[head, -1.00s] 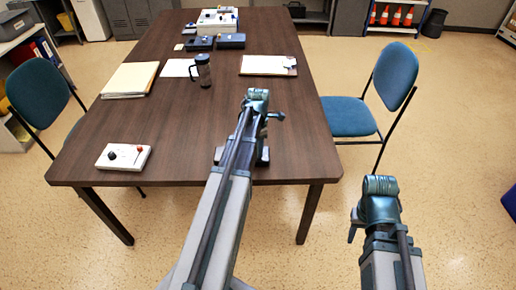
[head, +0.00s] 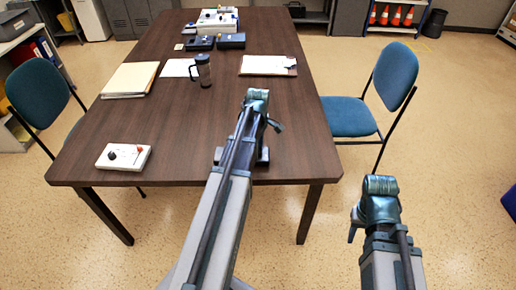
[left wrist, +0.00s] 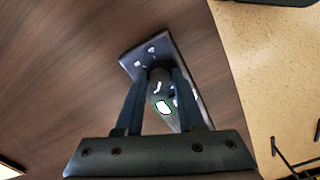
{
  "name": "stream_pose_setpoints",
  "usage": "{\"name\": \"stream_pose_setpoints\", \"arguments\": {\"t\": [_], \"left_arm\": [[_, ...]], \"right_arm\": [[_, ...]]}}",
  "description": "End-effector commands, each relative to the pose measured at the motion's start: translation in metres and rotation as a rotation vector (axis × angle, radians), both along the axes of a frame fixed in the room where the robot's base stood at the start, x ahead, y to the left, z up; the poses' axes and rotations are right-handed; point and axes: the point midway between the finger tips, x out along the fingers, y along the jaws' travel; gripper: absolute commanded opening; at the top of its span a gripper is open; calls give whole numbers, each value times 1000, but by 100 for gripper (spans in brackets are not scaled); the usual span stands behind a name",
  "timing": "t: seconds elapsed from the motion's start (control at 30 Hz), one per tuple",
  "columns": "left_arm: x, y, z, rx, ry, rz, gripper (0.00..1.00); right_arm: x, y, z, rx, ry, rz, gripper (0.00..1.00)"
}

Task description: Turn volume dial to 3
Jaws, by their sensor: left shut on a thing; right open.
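A grey panel (left wrist: 177,58) with white marks lies on the brown table, near its edge, in the left wrist view. A round dark dial (left wrist: 158,76) stands up from it, with a bright white spot on its side. My left gripper (left wrist: 161,72) is shut on this dial, one finger on each side. The fingers hide part of the dial and panel, and I cannot read the setting. In the head view my left arm covers most of this spot. My right gripper (head: 354,232) is open and empty, off the table's right front corner, largely hidden by its wrist.
On the table (head: 200,120) are a white box (head: 110,163) with a black and a red knob, folders (head: 130,80), a dark mug (head: 203,72), a clipboard (head: 265,65) and dark devices (head: 231,41). Blue chairs (head: 350,115) stand either side. The table's middle is clear.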

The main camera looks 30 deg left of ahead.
Motion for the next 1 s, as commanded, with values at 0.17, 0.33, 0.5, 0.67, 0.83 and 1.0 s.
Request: {"name": "stream_pose_setpoints", "arguments": {"t": [0.17, 0.33, 0.5, 0.67, 0.83, 1.0], "left_arm": [[0, 0, 0, 0, 0, -166, 0], [0, 0, 0, 0, 0, -328, 0], [0, 0, 0, 0, 0, -489, 0], [0, 0, 0, 0, 0, -641, 0], [0, 0, 0, 0, 0, -803, 0], [0, 0, 0, 0, 0, -964, 0]], "right_arm": [[0, 0, 0, 0, 0, 0, 45], [0, 0, 0, 0, 0, 0, 45], [0, 0, 0, 0, 0, 0, 45], [0, 0, 0, 0, 0, 0, 45], [0, 0, 0, 0, 0, 0, 45], [0, 0, 0, 0, 0, 0, 45]]}}
